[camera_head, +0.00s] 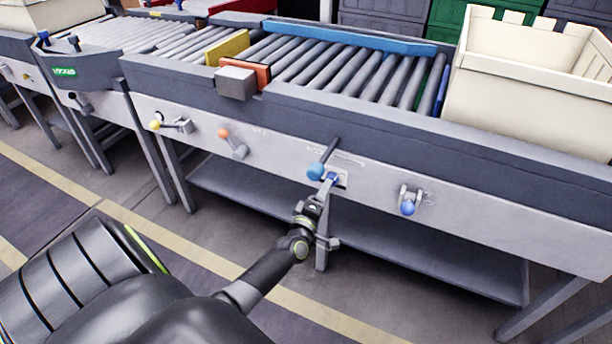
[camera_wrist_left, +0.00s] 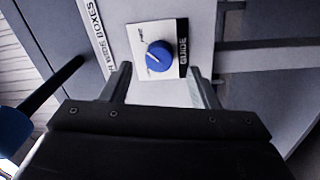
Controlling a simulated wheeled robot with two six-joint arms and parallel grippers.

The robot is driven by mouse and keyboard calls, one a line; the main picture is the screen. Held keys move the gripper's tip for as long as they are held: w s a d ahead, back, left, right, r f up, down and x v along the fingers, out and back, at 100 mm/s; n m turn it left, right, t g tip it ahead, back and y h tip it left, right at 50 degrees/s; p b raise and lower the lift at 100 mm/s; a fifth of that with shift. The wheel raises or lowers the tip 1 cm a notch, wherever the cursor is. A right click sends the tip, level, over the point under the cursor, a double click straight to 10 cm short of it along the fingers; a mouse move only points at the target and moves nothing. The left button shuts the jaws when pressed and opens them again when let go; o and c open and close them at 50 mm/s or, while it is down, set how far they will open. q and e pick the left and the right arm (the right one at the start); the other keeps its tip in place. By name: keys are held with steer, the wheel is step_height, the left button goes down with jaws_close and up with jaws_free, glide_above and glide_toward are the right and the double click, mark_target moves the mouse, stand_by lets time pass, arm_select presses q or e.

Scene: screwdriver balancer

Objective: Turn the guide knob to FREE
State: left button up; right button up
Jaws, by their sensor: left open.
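The guide knob (camera_wrist_left: 159,56) is a round blue knob on a white plate (camera_wrist_left: 142,34) with a black strip reading GUIDE. A white pointer line shows on its face; the small position marks are too blurred to read. In the head view the knob (camera_head: 333,177) is a small blue spot on the conveyor's front panel. My left gripper (camera_head: 324,190) is at the panel just below it. In the left wrist view its open fingers (camera_wrist_left: 162,84) reach to either side of the knob's lower area, apart from it and empty. My right gripper is in neither view.
A dark lever with a blue ball end (camera_head: 315,170) juts out left of the knob, close to my gripper. A blue-ended handle (camera_head: 407,207) is to the right, an orange-ended one (camera_head: 224,134) to the left. A cream crate (camera_head: 520,100) stands on the rollers.

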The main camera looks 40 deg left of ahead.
arm_select(q)
steer(key=v, duration=1.4)
steer(key=shift+b, duration=0.4)
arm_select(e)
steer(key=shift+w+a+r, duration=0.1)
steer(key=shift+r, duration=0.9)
arm_select(q)
steer(key=shift+d, duration=0.15)
